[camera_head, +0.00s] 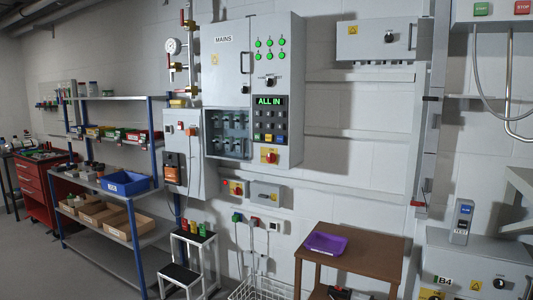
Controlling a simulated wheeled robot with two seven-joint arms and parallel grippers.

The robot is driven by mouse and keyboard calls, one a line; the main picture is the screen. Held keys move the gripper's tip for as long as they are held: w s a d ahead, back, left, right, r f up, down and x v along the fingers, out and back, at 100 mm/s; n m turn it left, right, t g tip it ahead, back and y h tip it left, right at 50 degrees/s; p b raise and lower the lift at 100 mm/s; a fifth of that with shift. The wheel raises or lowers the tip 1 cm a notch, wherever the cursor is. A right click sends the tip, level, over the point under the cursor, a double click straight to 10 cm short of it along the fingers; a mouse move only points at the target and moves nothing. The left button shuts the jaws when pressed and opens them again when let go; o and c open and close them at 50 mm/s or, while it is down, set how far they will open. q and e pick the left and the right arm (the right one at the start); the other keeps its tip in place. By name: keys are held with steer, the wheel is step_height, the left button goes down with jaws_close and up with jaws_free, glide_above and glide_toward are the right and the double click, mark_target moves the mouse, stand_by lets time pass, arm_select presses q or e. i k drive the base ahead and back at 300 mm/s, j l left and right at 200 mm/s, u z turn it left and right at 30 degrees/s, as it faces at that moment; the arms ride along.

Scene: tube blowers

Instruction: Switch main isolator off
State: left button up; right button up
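A grey wall cabinet labelled MAINS (230,70) hangs in the upper middle of the head view. Its right-hand panel has several green lamps (264,49), a black rotary knob (268,82), a green "ALL IN" display (270,101) and rows of dark buttons. A red rotary switch on a yellow plate (269,156) sits at that panel's bottom. A second red-and-yellow switch (235,188) is on a small box below the cabinet. Which one is the main isolator, and their handle positions, are too small to tell. Neither of my grippers shows.
A brown wooden table (360,252) with a purple tray (326,243) stands below and right of the cabinet. A step stool (187,262) and wire basket (258,290) stand below it. Blue-framed shelving (148,190) is at left; a grey machine marked B4 (470,270) is at lower right.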

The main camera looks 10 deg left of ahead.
mark_target(271, 158)
steer(key=i+u, duration=0.1)
steer(key=i, duration=0.8)
steer(key=i+l, duration=0.2)
steer(key=i, duration=0.7)
steer(key=j+u, duration=0.05)
